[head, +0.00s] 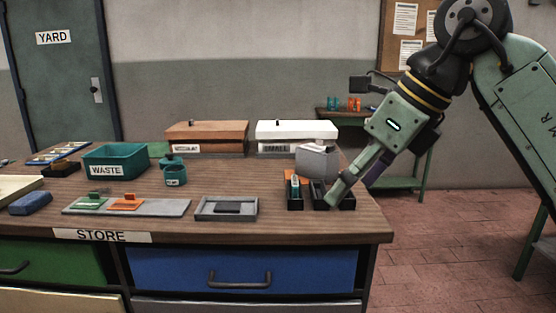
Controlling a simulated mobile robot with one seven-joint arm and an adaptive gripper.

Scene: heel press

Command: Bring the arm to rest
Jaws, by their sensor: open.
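My arm comes in from the right side of the head view and slants down to the left. My gripper (336,196) is at its low end, at the right end of the wooden bench (230,232). It is open, and a green finger reaches down in front of a black holder (347,203). I cannot tell whether it touches the holder. A grey block-like thing (317,162) is just left of the gripper; I cannot tell what it stands on. I see nothing clearly held between the fingers.
A smaller black holder (295,203) with orange and teal pieces is left of the gripper. A grey tray (226,216), teal waste bin (115,163), brown box (206,137) and white box (296,137) are on the bench. Open floor (460,215) lies right of it.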

